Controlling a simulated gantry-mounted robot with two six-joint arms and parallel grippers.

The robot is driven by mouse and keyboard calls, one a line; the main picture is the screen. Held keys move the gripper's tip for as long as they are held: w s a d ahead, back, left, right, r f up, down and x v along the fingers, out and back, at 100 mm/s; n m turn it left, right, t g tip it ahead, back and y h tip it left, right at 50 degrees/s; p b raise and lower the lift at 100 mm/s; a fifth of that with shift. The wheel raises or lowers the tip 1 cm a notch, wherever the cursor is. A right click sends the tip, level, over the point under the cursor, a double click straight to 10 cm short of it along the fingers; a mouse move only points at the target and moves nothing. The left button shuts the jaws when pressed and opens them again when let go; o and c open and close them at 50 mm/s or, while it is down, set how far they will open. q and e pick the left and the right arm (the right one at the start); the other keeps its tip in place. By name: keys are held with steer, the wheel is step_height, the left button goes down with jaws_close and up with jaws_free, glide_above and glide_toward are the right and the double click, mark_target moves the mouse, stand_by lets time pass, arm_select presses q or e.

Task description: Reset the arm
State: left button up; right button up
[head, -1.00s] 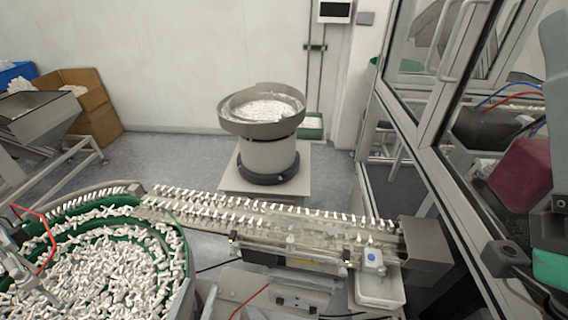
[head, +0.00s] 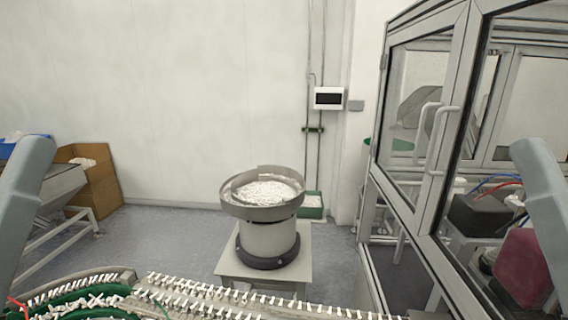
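Grey links of my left arm show at the left edge of the head view, and links of my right arm show at the right edge. Neither gripper is in the picture, so I cannot see their fingers or anything they may hold.
A round feeder bowl (head: 264,213) full of white parts stands on a low table in the middle. White caps line the conveyor track (head: 240,297) along the bottom. A glass-doored machine frame (head: 378,185) fills the right.

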step_height(320, 180, up, 23)
steer(key=p, duration=2)
steer(key=shift+p, duration=0.4)
steer(key=shift+r, duration=0.1)
